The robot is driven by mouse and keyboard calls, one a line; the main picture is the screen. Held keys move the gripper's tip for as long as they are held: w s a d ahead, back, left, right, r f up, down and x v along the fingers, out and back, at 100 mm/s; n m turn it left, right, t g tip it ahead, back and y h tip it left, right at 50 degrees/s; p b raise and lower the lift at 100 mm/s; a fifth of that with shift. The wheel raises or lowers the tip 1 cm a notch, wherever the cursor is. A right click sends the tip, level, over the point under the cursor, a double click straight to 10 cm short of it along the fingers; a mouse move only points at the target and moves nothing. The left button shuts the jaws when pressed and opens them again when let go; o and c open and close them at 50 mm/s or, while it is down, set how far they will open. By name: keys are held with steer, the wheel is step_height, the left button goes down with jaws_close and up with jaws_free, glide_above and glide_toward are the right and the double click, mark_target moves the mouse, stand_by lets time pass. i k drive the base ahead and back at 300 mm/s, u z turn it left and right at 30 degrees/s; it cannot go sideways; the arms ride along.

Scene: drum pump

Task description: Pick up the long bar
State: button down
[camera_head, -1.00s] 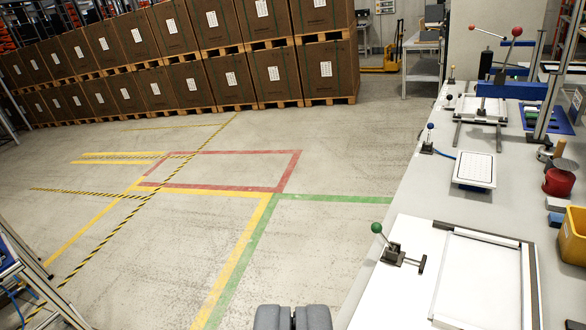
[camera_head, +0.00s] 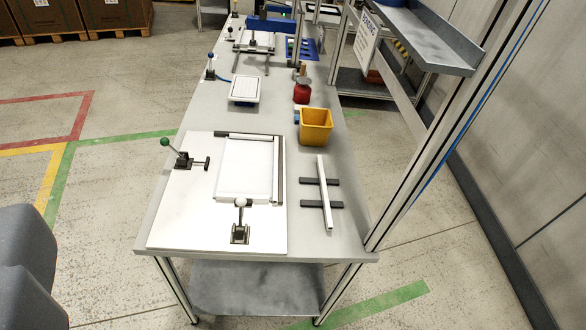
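A long, slim, pale bar (camera_head: 325,193) lies near the right edge of the grey workbench (camera_head: 335,242). It runs roughly front to back across two short dark strips (camera_head: 335,181), and nothing covers it. The strips lie crosswise and stick out on both sides of the bar. My gripper's fingertips do not show. A dark grey rounded part of mine (camera_head: 25,265) fills the lower left edge, well away from the bar.
A yellow bin (camera_head: 316,124) stands behind the bar. An upright post (camera_head: 395,195) and shelf (camera_head: 440,55) rise at right. Floor left of the bench is clear.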

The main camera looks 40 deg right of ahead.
mark_target(324, 188)
steer(key=k, duration=0.5)
steer(key=u, duration=1.45)
steer(key=i, duration=1.25)
steer(key=z, duration=3)
